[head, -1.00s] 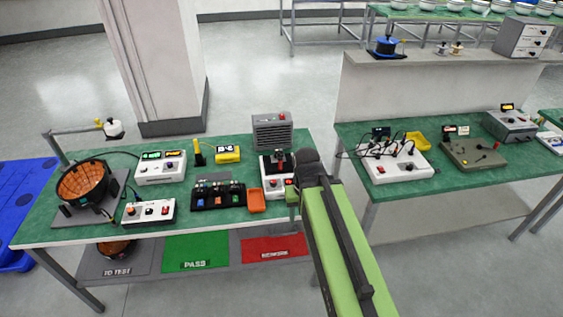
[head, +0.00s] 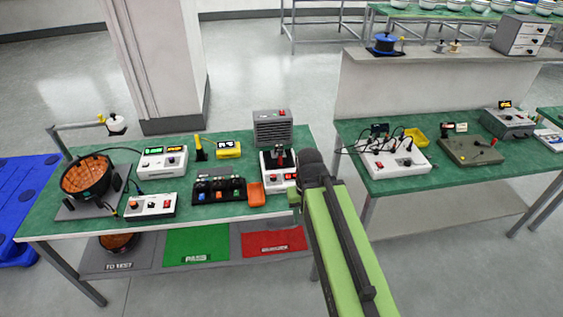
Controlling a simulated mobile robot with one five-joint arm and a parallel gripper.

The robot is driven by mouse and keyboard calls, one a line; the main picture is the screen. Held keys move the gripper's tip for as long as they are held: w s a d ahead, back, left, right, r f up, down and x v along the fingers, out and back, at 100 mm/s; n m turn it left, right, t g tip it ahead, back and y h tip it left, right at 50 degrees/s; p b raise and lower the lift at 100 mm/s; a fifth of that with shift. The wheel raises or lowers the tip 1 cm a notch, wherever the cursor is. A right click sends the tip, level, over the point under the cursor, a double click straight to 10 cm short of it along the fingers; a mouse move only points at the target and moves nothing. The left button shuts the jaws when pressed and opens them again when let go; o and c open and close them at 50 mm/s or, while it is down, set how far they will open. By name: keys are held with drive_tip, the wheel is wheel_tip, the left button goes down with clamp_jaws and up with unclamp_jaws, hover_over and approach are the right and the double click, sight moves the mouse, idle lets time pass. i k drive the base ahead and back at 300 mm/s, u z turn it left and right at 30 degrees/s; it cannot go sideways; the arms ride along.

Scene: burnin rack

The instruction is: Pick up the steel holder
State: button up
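No steel holder can be told for certain. On the raised ledge at the back right stand two very small metal pieces, one grey (head: 440,47) and one brass-coloured (head: 455,47). The grey one may be the steel holder, but it is too small to tell. My arm reaches up from the bottom right to a dark joint beside the right end of the left bench. My gripper is hidden behind the arm, so I cannot see whether it holds anything.
Green (head: 196,244) and red mats lie below. The right bench (head: 385,186) holds more instruments. A floor gap separates the benches.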

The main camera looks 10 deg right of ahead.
sight(280, 156)
drive_tip(key=k, duration=0.45)
drive_tip(key=u, duration=0.55)
drive_tip(key=i, duration=1.5)
drive_tip(key=u, duration=0.55)
drive_tip(key=i, duration=0.45)
drive_tip(key=u, duration=0.1)
